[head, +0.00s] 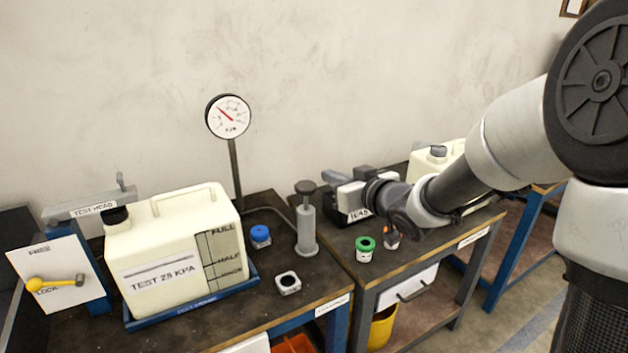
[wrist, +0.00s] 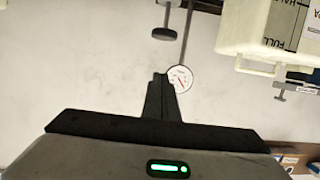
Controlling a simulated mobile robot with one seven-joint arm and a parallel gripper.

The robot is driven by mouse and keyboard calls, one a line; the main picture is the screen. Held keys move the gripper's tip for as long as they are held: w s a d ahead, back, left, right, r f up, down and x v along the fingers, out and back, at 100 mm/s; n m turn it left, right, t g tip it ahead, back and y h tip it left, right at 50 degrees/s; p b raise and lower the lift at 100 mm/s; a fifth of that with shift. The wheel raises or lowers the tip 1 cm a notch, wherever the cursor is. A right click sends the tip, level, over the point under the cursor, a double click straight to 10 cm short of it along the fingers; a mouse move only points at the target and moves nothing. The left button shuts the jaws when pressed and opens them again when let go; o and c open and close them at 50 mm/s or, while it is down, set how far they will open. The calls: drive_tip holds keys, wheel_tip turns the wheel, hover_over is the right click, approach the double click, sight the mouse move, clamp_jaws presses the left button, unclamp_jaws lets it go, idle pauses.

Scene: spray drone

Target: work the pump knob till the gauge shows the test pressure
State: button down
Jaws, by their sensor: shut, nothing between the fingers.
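The pump (head: 306,230) stands upright on the left bench, a grey cylinder with a dark round knob (head: 305,187) on its rod. The knob also shows near the top of the upside-down wrist view (wrist: 165,33). The round white gauge (head: 229,116) stands on a post behind; its red needle points up and left, and its numbers are too small to read. It also shows in the wrist view (wrist: 180,79), beside my fingertips. My gripper (head: 327,176) is shut and empty, just right of the knob and apart from it.
A cream tank (head: 165,240) labelled TEST with a KPA figure sits in a blue tray at left. A blue-capped jar (head: 261,236), a small white-sided block (head: 288,283) and a green-topped jar (head: 365,247) stand near the pump. A yellow-handled lever (head: 55,284) is far left.

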drive_tip(key=b, duration=0.2)
hover_over(307, 200)
drive_tip(key=s+d, duration=0.1)
drive_tip(key=s, duration=0.1)
wheel_tip(307, 200, down, 3)
drive_tip(key=shift+d, duration=0.1)
drive_tip(key=shift+d+f+b, duration=0.15)
drive_tip(key=shift+f+b, duration=0.15)
drive_tip(key=shift+f, duration=1.4)
wheel_tip(307, 200, down, 6)
drive_tip(key=b, duration=0.4)
drive_tip(key=shift+s, duration=0.15)
